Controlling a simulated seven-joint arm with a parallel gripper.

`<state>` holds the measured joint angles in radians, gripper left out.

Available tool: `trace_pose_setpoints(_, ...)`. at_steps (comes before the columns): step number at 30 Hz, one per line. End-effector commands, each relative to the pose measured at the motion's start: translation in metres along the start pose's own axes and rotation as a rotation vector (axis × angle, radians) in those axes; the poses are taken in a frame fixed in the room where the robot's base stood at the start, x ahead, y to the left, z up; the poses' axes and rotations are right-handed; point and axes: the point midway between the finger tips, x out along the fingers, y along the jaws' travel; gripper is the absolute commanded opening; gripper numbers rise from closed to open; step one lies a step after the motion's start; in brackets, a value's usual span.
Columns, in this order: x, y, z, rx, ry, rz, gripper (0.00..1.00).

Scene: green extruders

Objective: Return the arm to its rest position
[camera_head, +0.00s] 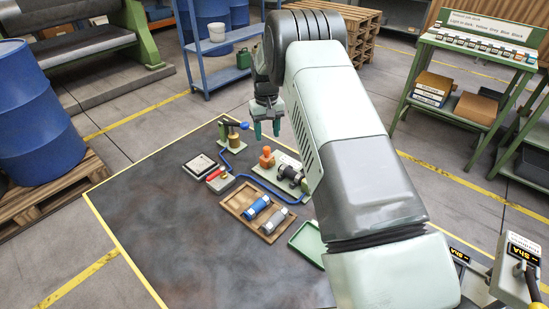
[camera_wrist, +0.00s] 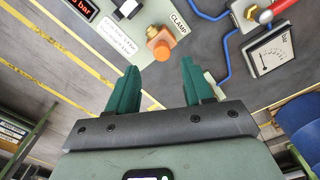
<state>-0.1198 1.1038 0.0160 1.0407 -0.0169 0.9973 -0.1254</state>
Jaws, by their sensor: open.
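My gripper (camera_head: 265,129) hangs above the far part of the dark work mat (camera_head: 170,235), at the end of my raised arm. Its two green fingers stand apart with nothing between them; in the wrist view the gripper (camera_wrist: 163,92) shows the same empty gap. An orange knob (camera_wrist: 159,45) on a pale plate marked CLAMP lies beyond the fingertips. The orange knob also shows in the head view (camera_head: 267,157), below the gripper and apart from it. My arm hides part of the mat's right side.
A wooden tray (camera_head: 232,203) holds a blue and a grey cylinder. A gauge (camera_head: 199,167), a red-handled valve (camera_head: 218,180) and a blue hose (camera_head: 262,184) lie nearby. A green tray (camera_head: 303,240) is partly behind my arm. The mat's front left is clear.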

Motion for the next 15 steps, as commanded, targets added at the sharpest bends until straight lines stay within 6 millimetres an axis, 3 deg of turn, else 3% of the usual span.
trace_pose_setpoints(6,0.0,0.0,0.0,0.0,0.0,0.0,0.51)
trace_pose_setpoints(9,-0.009,0.001,0.001,0.002,0.007,0.001,0.51)
trace_pose_setpoints(11,-0.024,0.002,0.003,0.006,0.018,0.003,0.51)
trace_pose_setpoints(15,-0.089,0.004,0.018,0.023,0.063,0.012,0.51)
